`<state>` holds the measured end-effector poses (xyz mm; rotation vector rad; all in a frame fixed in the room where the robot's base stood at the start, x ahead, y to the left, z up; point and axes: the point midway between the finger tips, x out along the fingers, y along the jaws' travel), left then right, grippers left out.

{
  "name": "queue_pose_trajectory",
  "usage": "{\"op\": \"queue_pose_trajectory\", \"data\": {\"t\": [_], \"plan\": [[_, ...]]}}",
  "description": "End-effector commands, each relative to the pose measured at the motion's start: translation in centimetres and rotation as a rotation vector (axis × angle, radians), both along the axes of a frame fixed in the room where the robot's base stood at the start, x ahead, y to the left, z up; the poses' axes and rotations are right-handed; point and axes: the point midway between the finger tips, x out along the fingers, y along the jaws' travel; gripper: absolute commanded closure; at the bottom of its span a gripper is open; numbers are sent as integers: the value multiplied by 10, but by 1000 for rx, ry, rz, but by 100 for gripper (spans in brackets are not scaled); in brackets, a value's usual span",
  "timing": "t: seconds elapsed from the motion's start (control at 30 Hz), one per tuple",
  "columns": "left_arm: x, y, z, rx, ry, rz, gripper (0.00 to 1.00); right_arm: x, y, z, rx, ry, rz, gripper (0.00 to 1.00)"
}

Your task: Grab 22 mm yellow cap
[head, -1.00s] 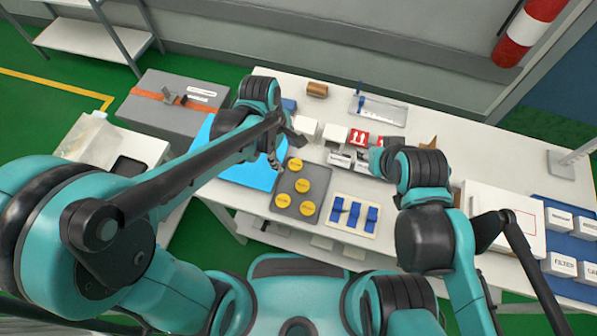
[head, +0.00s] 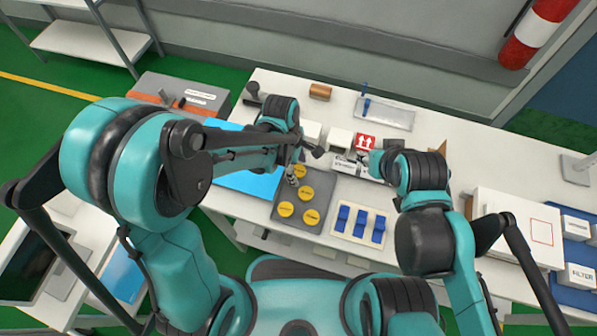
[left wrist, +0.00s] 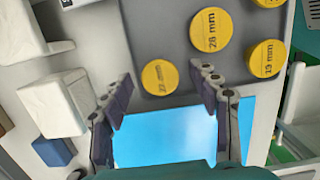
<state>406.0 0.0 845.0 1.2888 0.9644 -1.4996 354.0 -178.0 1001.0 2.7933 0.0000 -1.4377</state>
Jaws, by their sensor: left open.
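The 22 mm yellow cap (left wrist: 160,77) is a round yellow disc with dark lettering, on the grey tray (left wrist: 150,30) in the left wrist view. In the head view it is the rearmost cap (head: 299,170), partly hidden by my left gripper (head: 303,166). My left gripper (left wrist: 163,84) is open, its two fingers on either side of the cap in the picture; I cannot tell whether they touch it. Other yellow caps, marked 28 mm (left wrist: 211,29) and 13 mm (left wrist: 265,57), lie nearby. My right gripper (head: 370,162) is near the white boxes; its jaws are unclear.
A blue sheet (left wrist: 170,135) lies beside the tray. White blocks (left wrist: 52,103) stand behind it. A board with blue clips (head: 360,222) is right of the tray. A red-and-white labelled box (head: 365,142) stands near my right gripper.

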Motion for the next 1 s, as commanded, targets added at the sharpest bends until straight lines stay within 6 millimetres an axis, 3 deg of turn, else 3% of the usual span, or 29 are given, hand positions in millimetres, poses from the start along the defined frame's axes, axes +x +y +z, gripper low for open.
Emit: {"op": "queue_pose_trajectory", "data": {"t": [0.07,0.23,0.67,0.87,1.0], "plan": [[0,0,1,0,0,0,39,0,0,1,0,0,0,60],[0,0,1,0,0,0,79,0,0,1,0,0,0,60],[0,0,4,0,0,0,80,0,0,2,0,0,0,60],[0,0,25,0,0,0,80,0,0,14,0,0,0,60],[-5,-3,51,0,-1,-4,80,0,0,27,0,0,0,60]]}}
